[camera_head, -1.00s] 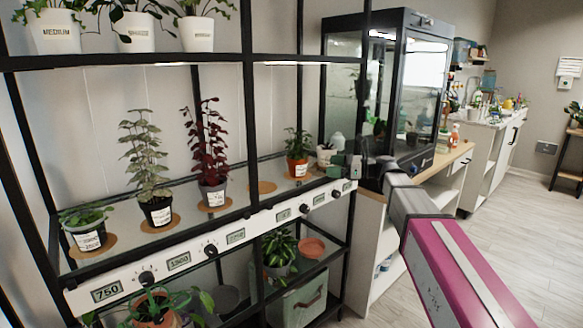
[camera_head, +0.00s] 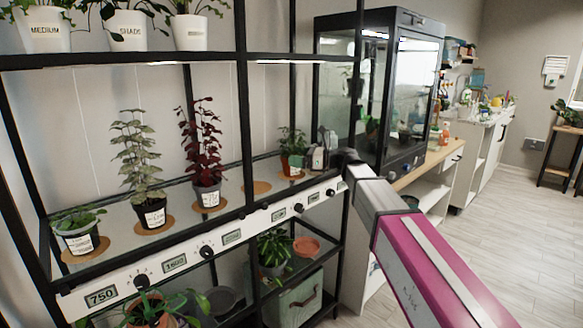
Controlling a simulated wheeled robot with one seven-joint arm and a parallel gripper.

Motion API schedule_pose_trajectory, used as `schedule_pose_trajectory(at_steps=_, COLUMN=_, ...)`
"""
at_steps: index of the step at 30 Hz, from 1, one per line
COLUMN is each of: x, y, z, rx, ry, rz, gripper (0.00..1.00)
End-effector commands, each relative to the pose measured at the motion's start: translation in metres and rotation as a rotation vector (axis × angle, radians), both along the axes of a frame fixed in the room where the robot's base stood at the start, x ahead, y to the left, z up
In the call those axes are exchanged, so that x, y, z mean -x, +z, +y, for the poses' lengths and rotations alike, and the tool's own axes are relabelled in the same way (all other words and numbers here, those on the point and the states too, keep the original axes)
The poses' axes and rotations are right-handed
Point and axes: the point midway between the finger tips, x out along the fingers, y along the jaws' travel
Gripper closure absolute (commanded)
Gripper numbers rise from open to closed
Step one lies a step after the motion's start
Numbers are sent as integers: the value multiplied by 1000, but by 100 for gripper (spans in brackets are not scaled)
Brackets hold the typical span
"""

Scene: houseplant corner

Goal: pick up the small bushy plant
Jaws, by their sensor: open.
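A small bushy green plant (camera_head: 293,141) stands upright in an orange pot (camera_head: 287,168) at the right end of the middle shelf. A pale label shows on the pot's front. My gripper (camera_head: 313,158) is just right of the pot, over the shelf, with its jaws open and empty. In this view its near side looks very close to the pot. I cannot tell whether it touches, and the fingertips are small and hard to make out.
A dark red plant (camera_head: 203,145), a tall pale-leaved plant (camera_head: 137,155) and a low leafy plant (camera_head: 78,220) stand left on the middle shelf (camera_head: 110,236). A black post (camera_head: 246,120) rises left of the orange pot. A glass cabinet (camera_head: 410,90) stands right.

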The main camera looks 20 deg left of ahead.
Motion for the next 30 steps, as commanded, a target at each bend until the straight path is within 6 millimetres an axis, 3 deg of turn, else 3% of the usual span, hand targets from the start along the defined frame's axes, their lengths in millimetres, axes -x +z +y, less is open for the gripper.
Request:
schedule_pose_trajectory(at_steps=3, x=2, y=0, z=15, rx=0, ry=1, rz=0, gripper=0)
schedule_pose_trajectory(at_steps=10, x=2, y=0, z=17, rx=0, ry=0, rz=0, gripper=0)
schedule_pose_trajectory(at_steps=11, x=2, y=0, z=17, rx=0, ry=0, rz=0, gripper=3)
schedule_pose_trajectory(at_steps=14, x=2, y=0, z=17, rx=0, ry=0, rz=0, gripper=36)
schedule_pose_trajectory(at_steps=15, x=2, y=0, z=17, rx=0, ry=0, rz=0, gripper=39)
schedule_pose_trajectory(at_steps=25, x=2, y=2, z=17, rx=-1, ry=0, rz=0, gripper=39)
schedule_pose_trajectory(at_steps=30, x=2, y=12, z=17, rx=-1, ry=0, rz=-1, gripper=39)
